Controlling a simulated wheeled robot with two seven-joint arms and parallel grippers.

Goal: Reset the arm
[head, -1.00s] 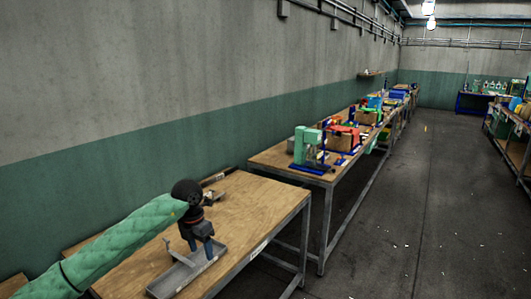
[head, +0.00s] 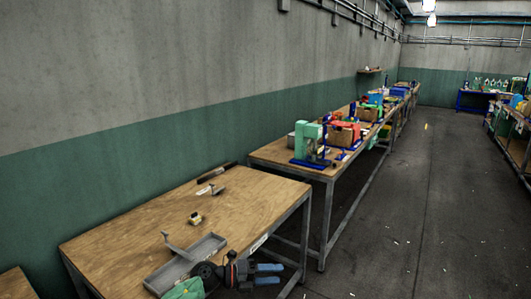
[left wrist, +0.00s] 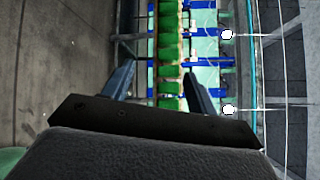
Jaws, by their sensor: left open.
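My left gripper (head: 270,274) is at the bottom of the head view, by the front edge of the near wooden table (head: 245,196). Its two blue-grey fingers point right, apart from each other, with nothing between them. Only a bit of the green sleeve of my left arm (head: 186,290) shows behind it. In the left wrist view the open fingers (left wrist: 158,82) show on both sides, with green and blue structures beyond them. My right gripper is not in view.
A grey metal tray (head: 187,264) lies on the near table beside my left wrist. A small yellowish part (head: 195,218) and a dark tool (head: 217,172) lie further back. A green press (head: 307,143) stands on the second table. The floor aisle (head: 400,215) at right is clear.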

